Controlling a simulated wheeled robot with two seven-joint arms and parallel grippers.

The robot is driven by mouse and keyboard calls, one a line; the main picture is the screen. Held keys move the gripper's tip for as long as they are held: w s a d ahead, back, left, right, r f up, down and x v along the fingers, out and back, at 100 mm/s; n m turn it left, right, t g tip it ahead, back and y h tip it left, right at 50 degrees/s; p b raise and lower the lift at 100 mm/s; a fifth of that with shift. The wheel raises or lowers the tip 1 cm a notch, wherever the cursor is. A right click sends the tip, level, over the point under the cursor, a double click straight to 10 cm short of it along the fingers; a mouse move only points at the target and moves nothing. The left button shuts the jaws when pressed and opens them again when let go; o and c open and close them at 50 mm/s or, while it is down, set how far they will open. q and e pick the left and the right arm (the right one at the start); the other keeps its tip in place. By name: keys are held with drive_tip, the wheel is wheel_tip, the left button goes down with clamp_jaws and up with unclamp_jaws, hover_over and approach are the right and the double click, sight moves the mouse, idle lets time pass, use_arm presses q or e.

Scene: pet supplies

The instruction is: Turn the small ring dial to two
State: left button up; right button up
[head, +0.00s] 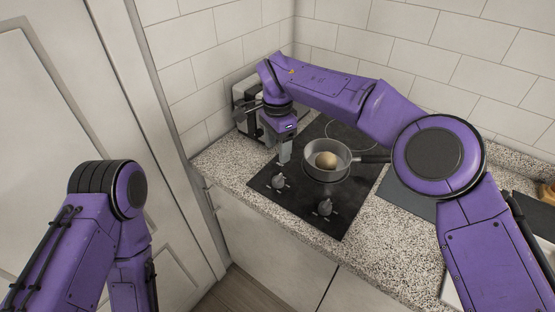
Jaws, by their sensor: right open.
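A black cooktop (300,211) is set in the speckled counter. Two grey dials stand on its front part: a left dial (278,181) and a right dial (325,207). I cannot tell from their marks which serves the small ring or where they point. My right gripper (285,158) points down just behind and above the left dial, apart from it. It is open, with nothing seen between its fingers. My left arm hangs at the left, its gripper out of view.
A grey pan (313,171) with a round pale thing (325,160) in it sits on the cooktop, right of my gripper, its dark handle pointing right. A toaster-like appliance (243,92) stands in the back corner. A dark board (405,199) lies right of the cooktop.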

sight(278, 177)
drive_tip(key=shift+s+f+p, duration=0.15)
drive_tip(key=shift+s+f, duration=0.1)
drive_tip(key=shift+f, duration=0.4)
drive_tip(key=shift+s+f+p, duration=0.15)
drive_tip(key=shift+s+f, duration=0.05)
drive_tip(key=shift+f, duration=0.4)
drive_tip(key=s+f, duration=0.1)
drive_tip(key=f, duration=0.1)
drive_tip(key=s+f+p, duration=0.1)
drive_tip(key=shift+s+d+f, duration=0.1)
drive_tip(key=shift+s+f, duration=0.3)
drive_tip(key=w+f, duration=0.2)
drive_tip(key=f, duration=0.1)
drive_tip(key=shift+w+f, duration=0.1)
drive_tip(key=shift+f, duration=0.15)
drive_tip(key=shift+s+r, duration=0.2)
drive_tip(key=shift+s, duration=0.1)
drive_tip(key=shift+s+r, duration=0.15)
drive_tip(key=shift+s, duration=0.05)
drive_tip(key=c, duration=0.5)
use_arm(q)
drive_tip(key=shift+s+r, duration=0.9)
drive_tip(key=shift+r, duration=0.25)
use_arm(e)
drive_tip(key=shift+w, duration=0.1)
drive_tip(key=c, duration=0.5)
